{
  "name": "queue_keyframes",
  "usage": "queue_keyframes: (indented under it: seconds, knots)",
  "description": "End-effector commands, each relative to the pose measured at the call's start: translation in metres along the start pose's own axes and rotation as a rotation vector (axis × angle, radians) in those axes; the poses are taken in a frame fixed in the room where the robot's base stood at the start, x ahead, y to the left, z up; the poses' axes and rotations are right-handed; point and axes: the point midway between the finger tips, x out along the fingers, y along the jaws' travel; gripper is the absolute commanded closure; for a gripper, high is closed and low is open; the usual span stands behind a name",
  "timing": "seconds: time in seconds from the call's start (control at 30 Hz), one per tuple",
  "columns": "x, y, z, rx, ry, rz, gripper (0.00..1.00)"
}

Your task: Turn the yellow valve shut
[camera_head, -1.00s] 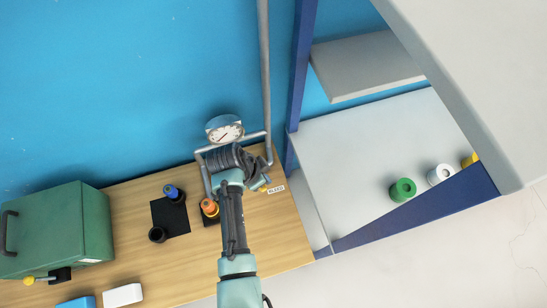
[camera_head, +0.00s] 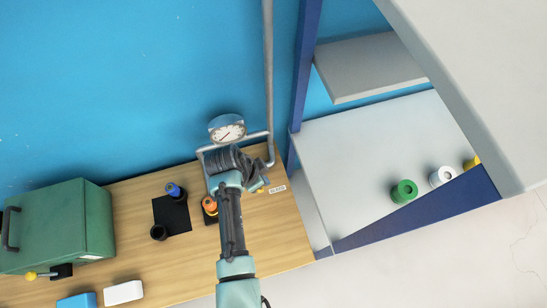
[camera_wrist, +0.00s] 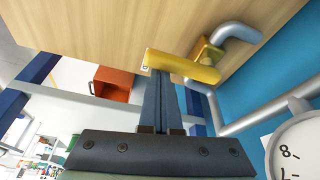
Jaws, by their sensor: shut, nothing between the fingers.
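The yellow valve shows in the wrist view as a yellow lever handle (camera_wrist: 182,67) lying across the upper middle, joined to a brassy body and a grey pipe at its right. My gripper (camera_wrist: 164,76) is shut and empty. Its two fingers lie together, and their tips reach the left part of the handle; I cannot tell whether they touch it. In the head view only a small yellow bit of the valve (camera_head: 261,190) shows beside my wrist, near the pipe's lower end; my arm hides most of it.
A pressure gauge (camera_head: 227,128) sits on grey pipework (camera_head: 268,70) by the blue wall. On the wooden bench (camera_head: 150,260) are a green box (camera_head: 60,225), an orange-topped item (camera_head: 209,205) close left of my arm, and a white label (camera_head: 278,189). A shelf (camera_head: 345,150) stands right.

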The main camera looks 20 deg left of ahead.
Motion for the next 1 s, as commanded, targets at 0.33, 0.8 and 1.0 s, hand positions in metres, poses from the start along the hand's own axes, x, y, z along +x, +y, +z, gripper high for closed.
queue_keyframes:
  seconds: [0.33,0.8,1.0]
  knots:
    - [0.003,-0.013,-0.006,0.000,-0.001,-0.001,1.00]
    - [0.004,-0.007,-0.038,-0.003,0.001,-0.007,1.00]
    - [-0.035,-0.010,-0.038,-0.003,0.001,-0.006,1.00]
